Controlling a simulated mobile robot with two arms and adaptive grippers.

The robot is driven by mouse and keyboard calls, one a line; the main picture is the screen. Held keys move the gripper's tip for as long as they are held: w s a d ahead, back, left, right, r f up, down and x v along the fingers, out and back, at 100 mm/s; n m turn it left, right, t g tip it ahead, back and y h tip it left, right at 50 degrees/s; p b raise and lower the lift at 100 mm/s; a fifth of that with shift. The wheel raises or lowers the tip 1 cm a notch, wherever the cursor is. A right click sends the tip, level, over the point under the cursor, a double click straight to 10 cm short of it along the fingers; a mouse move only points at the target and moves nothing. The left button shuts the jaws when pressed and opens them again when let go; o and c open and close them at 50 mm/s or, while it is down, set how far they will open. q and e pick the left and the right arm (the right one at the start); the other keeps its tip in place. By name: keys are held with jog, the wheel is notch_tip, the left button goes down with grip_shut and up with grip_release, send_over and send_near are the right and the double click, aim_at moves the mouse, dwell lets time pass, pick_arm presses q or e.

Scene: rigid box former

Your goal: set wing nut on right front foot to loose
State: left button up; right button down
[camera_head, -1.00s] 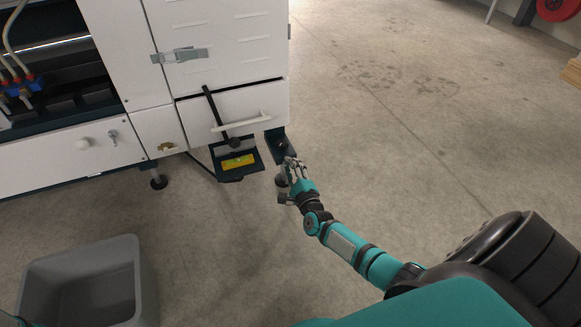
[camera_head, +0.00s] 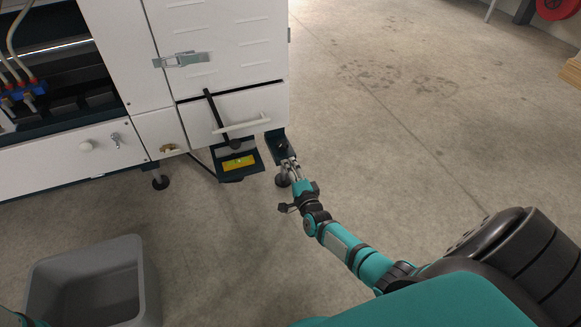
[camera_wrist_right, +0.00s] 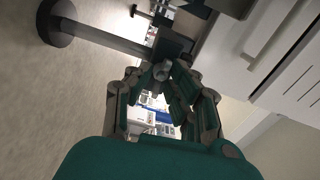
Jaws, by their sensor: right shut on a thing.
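The right front foot shows in the head view as a round dark pad (camera_head: 282,181) under a dark bracket (camera_head: 280,143) at the machine's corner. In the right wrist view, its rod (camera_wrist_right: 112,39) runs to the pad at upper left. My right gripper (camera_head: 291,164) is at the bracket, just above the pad. In the right wrist view, the gripper's fingertips (camera_wrist_right: 166,77) are closed around a small grey metal piece, the wing nut (camera_wrist_right: 162,71), beside the rod. The fingers partly hide the nut, so its turn position cannot be told. My left gripper is out of view.
The white machine (camera_head: 222,50) stands behind the foot, with a door handle (camera_head: 243,124) low on its front. A dark tray with a yellow level (camera_head: 238,162) juts out left of the foot. A grey bin (camera_head: 90,260) stands at lower left.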

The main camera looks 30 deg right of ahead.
dwell(0.3)
jog(key=c, duration=1.5)
grip_release()
jog(key=v, duration=0.7)
jog(key=shift+s, duration=0.25)
